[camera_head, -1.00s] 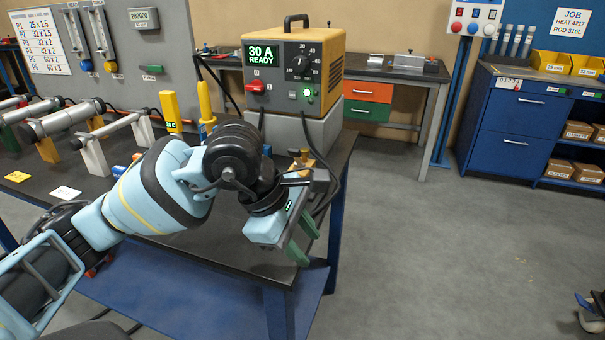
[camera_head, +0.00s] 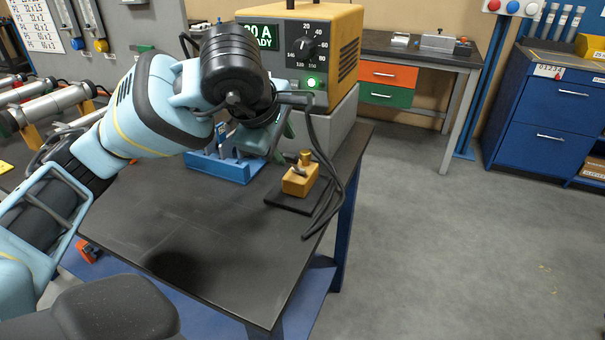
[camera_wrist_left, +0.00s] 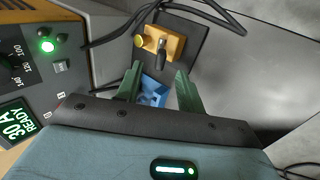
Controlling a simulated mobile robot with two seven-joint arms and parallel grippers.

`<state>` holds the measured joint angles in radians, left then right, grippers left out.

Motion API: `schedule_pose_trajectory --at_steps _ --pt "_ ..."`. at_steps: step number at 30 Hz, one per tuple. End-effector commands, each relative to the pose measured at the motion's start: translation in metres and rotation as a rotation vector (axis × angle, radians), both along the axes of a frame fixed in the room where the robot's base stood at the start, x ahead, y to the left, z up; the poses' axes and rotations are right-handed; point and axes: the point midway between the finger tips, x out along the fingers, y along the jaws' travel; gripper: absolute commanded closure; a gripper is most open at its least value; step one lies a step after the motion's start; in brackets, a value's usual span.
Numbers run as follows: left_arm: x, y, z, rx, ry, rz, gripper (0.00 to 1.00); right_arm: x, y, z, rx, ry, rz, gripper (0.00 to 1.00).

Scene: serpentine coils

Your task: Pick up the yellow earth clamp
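The yellow earth clamp (camera_head: 300,178) sits on a small black plate (camera_head: 287,201) near the right edge of the dark bench, with a black cable beside it. In the left wrist view the clamp (camera_wrist_left: 163,42) lies beyond the fingertips, apart from them. My left gripper (camera_head: 280,130) is above the bench, up and to the left of the clamp, and partly hidden by its own wrist. Its green fingers (camera_wrist_left: 158,80) are spread, with nothing gripped between them. My right gripper is not in view.
The yellow welding power source (camera_head: 345,40) on a grey block stands behind the clamp. A blue holder (camera_head: 222,167) with upright items is left of the clamp. Black cables (camera_head: 325,190) loop at the clamp's right. The bench front (camera_head: 200,245) is clear.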

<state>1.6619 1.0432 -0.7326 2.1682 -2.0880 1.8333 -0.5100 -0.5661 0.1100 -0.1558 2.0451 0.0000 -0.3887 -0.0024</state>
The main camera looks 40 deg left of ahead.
Motion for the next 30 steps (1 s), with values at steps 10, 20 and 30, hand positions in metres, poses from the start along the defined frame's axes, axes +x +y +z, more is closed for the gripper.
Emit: schedule_pose_trajectory --at_steps 10,20,30 --pt "0.012 0.003 -0.019 -0.001 0.001 0.001 0.62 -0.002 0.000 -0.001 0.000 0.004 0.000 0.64" --pt "0.033 0.009 -0.054 -0.001 0.004 0.002 0.62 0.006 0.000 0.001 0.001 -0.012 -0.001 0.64" --pt "0.038 0.011 -0.061 -0.001 0.001 0.001 0.62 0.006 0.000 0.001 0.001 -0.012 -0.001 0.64"
